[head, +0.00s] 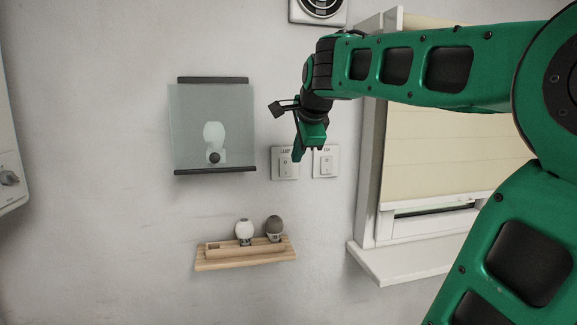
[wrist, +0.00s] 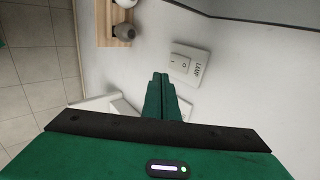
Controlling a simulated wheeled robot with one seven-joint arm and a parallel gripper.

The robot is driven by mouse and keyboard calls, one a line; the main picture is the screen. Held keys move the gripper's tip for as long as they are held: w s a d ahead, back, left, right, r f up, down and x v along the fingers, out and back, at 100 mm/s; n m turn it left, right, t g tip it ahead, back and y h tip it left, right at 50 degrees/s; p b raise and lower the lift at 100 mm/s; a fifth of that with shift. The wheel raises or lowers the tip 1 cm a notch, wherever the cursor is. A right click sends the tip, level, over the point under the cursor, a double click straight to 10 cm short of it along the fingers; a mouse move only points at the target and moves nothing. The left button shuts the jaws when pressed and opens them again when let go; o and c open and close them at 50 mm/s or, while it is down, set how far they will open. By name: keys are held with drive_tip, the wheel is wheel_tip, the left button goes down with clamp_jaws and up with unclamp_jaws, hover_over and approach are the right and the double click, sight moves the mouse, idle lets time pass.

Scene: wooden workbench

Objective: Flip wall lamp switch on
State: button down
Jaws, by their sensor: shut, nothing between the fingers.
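The lamp switch (head: 285,165) is a white wall plate with a rocker and a "LAMP" label. It also shows in the wrist view (wrist: 188,62), just beyond my fingertips and to their right. The wall lamp (head: 213,140) has a pale bulb behind a grey glass panel (head: 188,115) on the wall, left of the switch. My gripper (head: 297,157) is shut and empty, pointing down in front of the wall beside the right edge of the lamp switch. In the wrist view my closed fingers (wrist: 160,80) appear apart from the plate. I cannot tell whether they touch the wall.
A second switch plate (head: 326,162) is just right of the lamp switch. A wooden shelf (head: 215,263) below holds a white bulb (head: 244,230) and a grey bulb (head: 274,227). A window with a sill (head: 400,262) is at right, and a round vent (head: 318,8) is above.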

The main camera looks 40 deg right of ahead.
approach(286, 175)
wheel_tip(286, 175, down, 4)
drive_tip(key=shift+w+d+f, duration=0.1)
drive_tip(key=shift+w+d, duration=0.15)
drive_tip(key=shift+w, duration=0.35)
drive_tip(key=shift+w+d+f, duration=0.1)
drive_tip(key=shift+w+d, duration=0.2)
drive_tip(key=shift+w, duration=0.25)
drive_tip(key=shift+w+d+f, duration=0.1)
drive_tip(key=shift+w+d, duration=0.15)
drive_tip(key=shift+w, duration=0.35)
drive_tip(key=shift+w+d, duration=0.1)
drive_tip(key=shift+w, duration=0.05)
